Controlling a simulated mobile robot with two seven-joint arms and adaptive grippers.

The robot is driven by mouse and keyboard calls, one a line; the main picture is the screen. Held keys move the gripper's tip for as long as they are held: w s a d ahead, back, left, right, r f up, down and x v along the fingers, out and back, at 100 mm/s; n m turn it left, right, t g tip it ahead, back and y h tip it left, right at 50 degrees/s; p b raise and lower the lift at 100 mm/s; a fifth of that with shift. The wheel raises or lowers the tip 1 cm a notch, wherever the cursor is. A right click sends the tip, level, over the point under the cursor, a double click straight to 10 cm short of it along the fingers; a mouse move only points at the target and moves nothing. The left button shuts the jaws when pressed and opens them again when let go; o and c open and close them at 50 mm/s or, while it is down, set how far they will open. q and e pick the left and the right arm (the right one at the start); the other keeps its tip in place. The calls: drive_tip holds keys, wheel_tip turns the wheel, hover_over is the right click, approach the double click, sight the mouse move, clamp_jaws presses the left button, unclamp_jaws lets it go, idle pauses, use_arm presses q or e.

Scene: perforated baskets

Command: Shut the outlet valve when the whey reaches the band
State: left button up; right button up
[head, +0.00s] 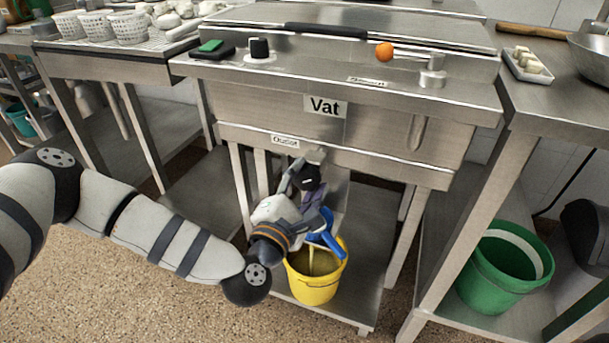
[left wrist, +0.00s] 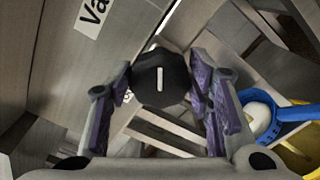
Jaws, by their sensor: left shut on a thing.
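The steel vat (head: 390,148) carries a "Vat" label. Under its front, my left gripper (head: 306,182) is shut on a black valve knob. In the left wrist view the knob (left wrist: 160,78) sits between the purple finger pads, its white mark pointing along the picture's vertical. A yellow bucket (head: 316,290) stands on the lower shelf below, with pale yellowish whey (head: 314,264) inside. A blue tool (head: 325,238) is at its rim. My gripper hides most of the outlet, and I cannot make out a band in the bucket or a stream. My right gripper is out of view.
A green bucket (head: 502,268) with a white band stands on the right shelf. The vat top has a black dial (head: 259,47), a green switch (head: 210,45) and an orange-knobbed lever (head: 385,51). Vat legs flank my arm. White perforated baskets (head: 130,28) stand at the left.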

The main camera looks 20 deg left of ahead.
use_arm(q)
drive_tip(key=shift+m+p, duration=0.5)
drive_tip(key=shift+m, duration=0.6)
drive_tip(key=shift+f, duration=0.1)
drive_tip(key=o, duration=1.1)
drive_tip(key=shift+s, duration=0.1)
drive_tip(key=s, duration=1.2)
drive_tip(key=shift+a, duration=0.2)
